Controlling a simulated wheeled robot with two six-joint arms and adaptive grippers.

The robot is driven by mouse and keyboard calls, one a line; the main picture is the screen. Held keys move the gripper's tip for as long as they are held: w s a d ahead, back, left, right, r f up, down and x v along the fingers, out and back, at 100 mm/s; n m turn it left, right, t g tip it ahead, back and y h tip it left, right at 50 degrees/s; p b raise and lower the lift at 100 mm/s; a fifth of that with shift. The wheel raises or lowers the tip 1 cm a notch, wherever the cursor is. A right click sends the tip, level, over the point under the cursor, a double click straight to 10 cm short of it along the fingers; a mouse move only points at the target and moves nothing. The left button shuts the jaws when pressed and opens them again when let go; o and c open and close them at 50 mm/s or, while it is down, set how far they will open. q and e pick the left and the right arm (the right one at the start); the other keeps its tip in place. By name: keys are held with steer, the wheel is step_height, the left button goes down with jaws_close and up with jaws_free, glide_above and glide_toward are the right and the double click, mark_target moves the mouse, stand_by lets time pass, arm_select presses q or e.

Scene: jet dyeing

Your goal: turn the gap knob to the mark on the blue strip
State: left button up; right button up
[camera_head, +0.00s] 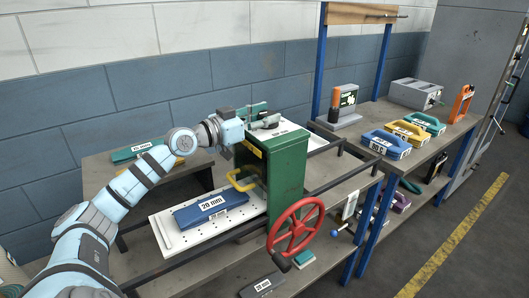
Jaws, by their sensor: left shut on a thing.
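A green machine housing (288,170) stands in the middle, with a red handwheel (296,228) on its front. My left arm reaches in from the left, and its gripper (262,119) is at the top of the housing. It is shut on a small part there, which I take to be the gap knob; the fingers hide most of it. No mark or scale is readable at this size. A blue block labelled 20 mm (210,207) lies on the white perforated plate (172,239) left of the housing. My right gripper is not in view.
A teal block (137,151) lies on the back bench. Dark rails run beside the housing. The floor at lower right is clear.

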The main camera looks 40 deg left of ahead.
arm_select(q)
steer(key=f+m+h+b, duration=0.1)
steer(key=b, duration=0.2)
steer(key=shift+a+f, duration=0.1)
steer(key=shift+f, duration=0.15)
steer(key=shift+a+r+m+g+h+b, duration=0.1)
steer(key=shift+r+m+g+h+b, duration=0.15)
steer(key=shift+h, duration=0.3)
steer(key=shift+r+m+g+h+b, duration=0.1)
steer(key=shift+m+g+h+b, duration=0.15)
steer(key=shift+h, duration=0.3)
steer(key=shift+r+m+g+h+p, duration=0.3)
steer(key=shift+m+g+h, duration=0.2)
steer(key=shift+m+h, duration=0.25)
steer(key=shift+a+f+m+g+h+p, duration=0.1)
steer(key=shift+m+g+h+p, duration=0.6)
steer(key=shift+h, duration=0.45)
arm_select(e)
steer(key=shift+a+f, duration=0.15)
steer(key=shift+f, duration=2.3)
arm_select(q)
steer(key=o, duration=1.2)
steer(key=v, duration=1.2)
